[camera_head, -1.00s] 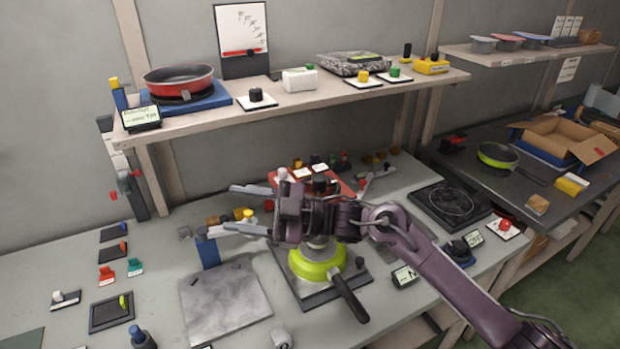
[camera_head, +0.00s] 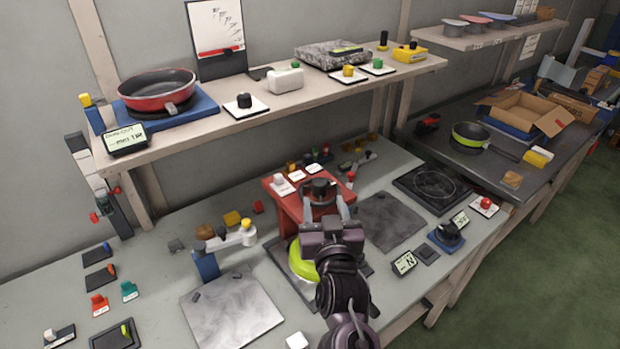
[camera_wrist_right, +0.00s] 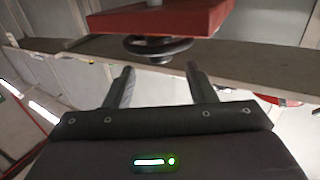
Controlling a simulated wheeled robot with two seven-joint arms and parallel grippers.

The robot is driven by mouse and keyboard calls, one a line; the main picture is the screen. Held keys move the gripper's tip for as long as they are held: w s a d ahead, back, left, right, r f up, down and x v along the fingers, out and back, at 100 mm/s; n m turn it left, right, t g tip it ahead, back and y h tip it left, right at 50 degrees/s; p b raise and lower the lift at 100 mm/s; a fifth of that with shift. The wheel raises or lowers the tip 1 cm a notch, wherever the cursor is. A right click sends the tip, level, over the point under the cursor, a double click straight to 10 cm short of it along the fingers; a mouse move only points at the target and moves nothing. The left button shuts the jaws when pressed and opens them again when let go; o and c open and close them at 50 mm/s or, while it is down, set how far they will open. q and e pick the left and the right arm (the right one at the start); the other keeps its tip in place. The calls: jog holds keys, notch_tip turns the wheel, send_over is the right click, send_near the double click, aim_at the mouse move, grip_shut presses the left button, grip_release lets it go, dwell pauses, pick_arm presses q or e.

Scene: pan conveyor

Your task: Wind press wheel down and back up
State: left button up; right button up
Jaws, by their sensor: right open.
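The press has a red frame (camera_head: 284,200) on the bench. Its black wheel (camera_head: 320,189) sits on the red top, and it also shows in the wrist view (camera_wrist_right: 158,48) beside the red plate (camera_wrist_right: 165,20). My right gripper (camera_head: 326,207) is open and empty, its fingers pointing at the wheel. In the wrist view the two fingertips (camera_wrist_right: 162,76) are apart and the wheel lies just beyond them; I see no contact. A lime-green pan (camera_head: 297,262) is at the press base, partly hidden by my right arm. My left gripper is out of view.
A shelf (camera_head: 210,128) with a red pan (camera_head: 157,90) runs above and behind the press. A blue-and-white arm fixture (camera_head: 225,243) stands left of it. A grey plate (camera_head: 390,221) and black hob (camera_head: 440,187) lie to the right.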

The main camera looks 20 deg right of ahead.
aim_at(321, 189)
jog(key=w, duration=0.2)
jog(key=w+p, duration=0.1)
jog(key=w, duration=0.1)
jog(key=w+d, duration=0.1)
jog(key=w, duration=0.1)
jog(key=shift+w+p, duration=0.1)
jog(key=shift+p, duration=0.3)
jog(key=shift+w+d, duration=0.1)
jog(key=shift+w, duration=0.5)
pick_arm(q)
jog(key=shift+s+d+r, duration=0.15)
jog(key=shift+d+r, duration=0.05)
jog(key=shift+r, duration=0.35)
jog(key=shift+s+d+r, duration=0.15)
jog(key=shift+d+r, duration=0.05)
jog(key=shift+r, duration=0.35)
pick_arm(e)
jog(key=shift+c, duration=1)
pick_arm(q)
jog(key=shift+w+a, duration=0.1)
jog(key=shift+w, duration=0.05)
pick_arm(e)
jog(key=c, duration=0.7)
